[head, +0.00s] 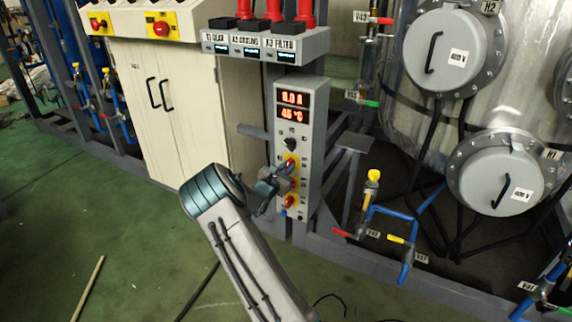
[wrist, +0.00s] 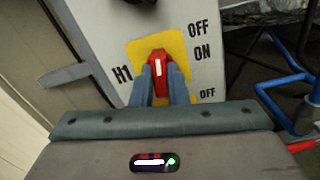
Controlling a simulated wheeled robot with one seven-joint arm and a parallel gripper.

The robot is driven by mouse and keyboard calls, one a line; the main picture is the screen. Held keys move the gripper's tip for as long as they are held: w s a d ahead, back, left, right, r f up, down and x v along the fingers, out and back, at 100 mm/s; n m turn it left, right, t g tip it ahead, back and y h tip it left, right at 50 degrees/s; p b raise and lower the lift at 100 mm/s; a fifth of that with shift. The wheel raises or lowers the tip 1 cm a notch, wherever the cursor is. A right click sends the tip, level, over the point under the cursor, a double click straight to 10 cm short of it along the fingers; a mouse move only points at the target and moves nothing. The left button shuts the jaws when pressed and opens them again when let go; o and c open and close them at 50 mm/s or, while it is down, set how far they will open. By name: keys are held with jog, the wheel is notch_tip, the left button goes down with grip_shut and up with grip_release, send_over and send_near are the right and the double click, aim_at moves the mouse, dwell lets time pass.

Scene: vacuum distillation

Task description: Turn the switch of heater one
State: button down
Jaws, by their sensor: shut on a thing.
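The heater one switch (wrist: 157,58) is a red knob with a white line on a yellow plate (wrist: 136,48), marked H1, in the wrist view. The white line stands close to upright in that picture. ON and OFF are printed to its right, with another OFF lower down. My gripper (wrist: 160,76) is shut on the red knob, one finger on each side. In the head view, my gripper (head: 282,174) is at the front of the grey control panel (head: 314,125) and covers part of its switch column.
The panel has red displays (head: 292,98) and a black knob (head: 291,144) above the switches. A cream cabinet (head: 165,135) stands left of it. A steel vessel with round flanges (head: 500,185) and blue pipes (head: 390,212) are on the right. Green floor (head: 90,225) is open at the left.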

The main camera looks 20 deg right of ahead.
jog(key=shift+n+p, duration=0.65)
jog(key=shift+n, duration=0.45)
jog(key=shift+f, duration=0.1)
jog(key=c, duration=1.4)
grip_release()
jog(key=shift+c, duration=0.2)
jog(key=p+v, duration=0.2)
jog(key=v, duration=1.2)
jog(key=shift+d, duration=0.1)
